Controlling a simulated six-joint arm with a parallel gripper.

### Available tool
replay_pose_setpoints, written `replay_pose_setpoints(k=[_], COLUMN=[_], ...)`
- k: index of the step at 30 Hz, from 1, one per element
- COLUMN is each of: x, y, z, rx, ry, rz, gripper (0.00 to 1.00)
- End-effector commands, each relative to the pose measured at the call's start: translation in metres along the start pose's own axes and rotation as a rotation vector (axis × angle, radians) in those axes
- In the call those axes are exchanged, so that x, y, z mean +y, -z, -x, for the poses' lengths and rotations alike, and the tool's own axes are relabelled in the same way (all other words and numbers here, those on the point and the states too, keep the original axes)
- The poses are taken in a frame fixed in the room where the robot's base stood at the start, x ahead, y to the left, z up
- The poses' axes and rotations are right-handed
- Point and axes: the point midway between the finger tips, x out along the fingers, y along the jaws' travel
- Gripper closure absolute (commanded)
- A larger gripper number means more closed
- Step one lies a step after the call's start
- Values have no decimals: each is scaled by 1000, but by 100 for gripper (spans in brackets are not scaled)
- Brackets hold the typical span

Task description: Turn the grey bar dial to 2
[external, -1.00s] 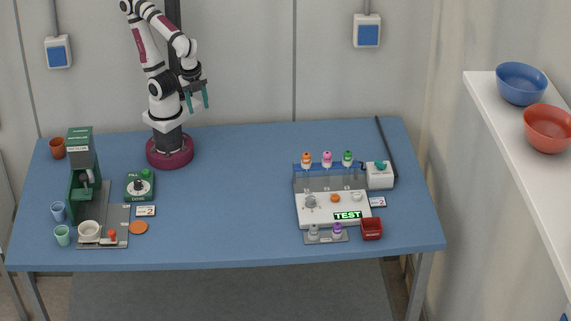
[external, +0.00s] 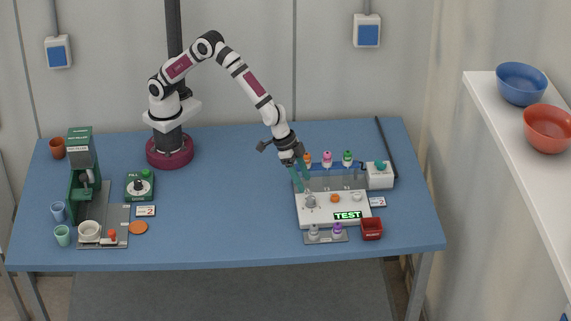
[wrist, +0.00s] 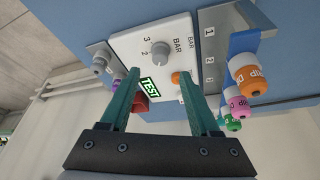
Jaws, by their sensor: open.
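The grey bar dial (external: 311,202) stands on the white panel (external: 325,217) of the station at the right of the table. In the wrist view the dial (wrist: 161,50) is a round grey knob beside the printed word BAR and the numbers 2 and 3. Its exact pointing cannot be told. My gripper (external: 300,180) is tilted down above the panel's back left part, near the dial. In the wrist view my gripper (wrist: 158,76) has its two teal fingers spread apart, empty, with the dial beyond and between them, apart from both.
An orange button (external: 335,198) and a green TEST display (external: 348,215) share the panel. Orange, pink and green capped droppers (external: 327,158) stand behind it. A red bin (external: 371,229) is at front right. A green dosing box (external: 139,186) sits left. The table middle is clear.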

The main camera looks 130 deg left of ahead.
Motion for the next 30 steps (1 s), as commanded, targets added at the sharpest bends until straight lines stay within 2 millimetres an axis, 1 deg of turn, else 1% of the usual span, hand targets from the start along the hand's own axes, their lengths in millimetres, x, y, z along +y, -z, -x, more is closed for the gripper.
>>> replay_pose_setpoints(k=[1, 3, 7, 12, 19, 23, 24, 26, 27, 29, 30], x=[0, 0, 0, 0, 0, 0, 0, 0, 0, 0, 0], y=[-1, -1, -1, 0, 0, 0, 0, 0, 0, 0, 0], z=[-14, -31, -52, -62, -63, -62, -62, -62, -62, -62, -62], rx=[-4, -2, -1, -1, -1, -1, -1, -1, -1, -1, -1], ry=[1, 1, 0, 0, 0, 0, 0, 0, 0, 0, 0], rz=[1, 0, 0, -2, -2, -2, -2, -2, -2, -2, -2], gripper=[37, 37, 37, 37, 37, 61, 68, 79, 86, 97, 100])
